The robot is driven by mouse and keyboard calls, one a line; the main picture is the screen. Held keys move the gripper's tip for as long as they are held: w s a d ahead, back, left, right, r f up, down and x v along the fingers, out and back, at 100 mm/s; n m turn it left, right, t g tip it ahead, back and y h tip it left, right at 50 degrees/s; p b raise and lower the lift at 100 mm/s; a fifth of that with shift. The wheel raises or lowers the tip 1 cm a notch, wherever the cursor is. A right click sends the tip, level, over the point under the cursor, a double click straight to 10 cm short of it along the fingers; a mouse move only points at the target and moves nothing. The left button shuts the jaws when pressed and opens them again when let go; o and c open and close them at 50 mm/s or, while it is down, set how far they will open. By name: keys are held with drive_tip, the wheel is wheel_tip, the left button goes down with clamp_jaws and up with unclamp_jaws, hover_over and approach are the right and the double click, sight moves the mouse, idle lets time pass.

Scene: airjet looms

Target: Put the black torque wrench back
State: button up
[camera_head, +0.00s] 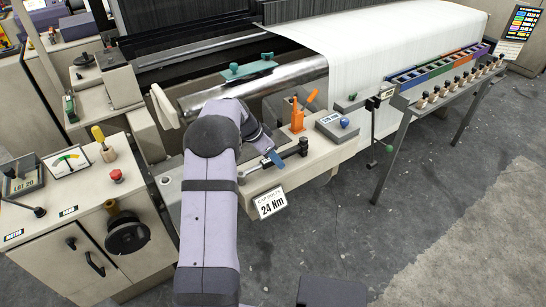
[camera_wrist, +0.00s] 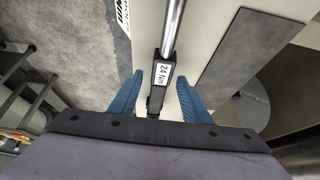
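The black torque wrench shows in the wrist view as a black block labelled "24 Nm" (camera_wrist: 163,74) with a bright metal shaft running up from it. In the head view the wrench (camera_head: 291,152) lies along the front of the beige bench ledge, partly hidden by my gripper. My gripper (camera_wrist: 158,78) has its blue fingers on either side of the wrench's black part, with gaps visible between fingers and wrench. It is open. In the head view my gripper (camera_head: 274,158) is above the ledge, its tips at the wrench. Whether the wrench rests in a holder cannot be told.
A cabinet (camera_head: 75,225) stands left. Floor lies open at right.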

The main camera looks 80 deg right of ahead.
drive_tip(key=o, duration=0.4)
drive_tip(key=shift+f, duration=0.1)
drive_tip(key=shift+p+v, duration=0.85)
drive_tip(key=shift+v, duration=2.2)
drive_tip(key=b+v, duration=0.2)
drive_tip(key=v, duration=0.5)
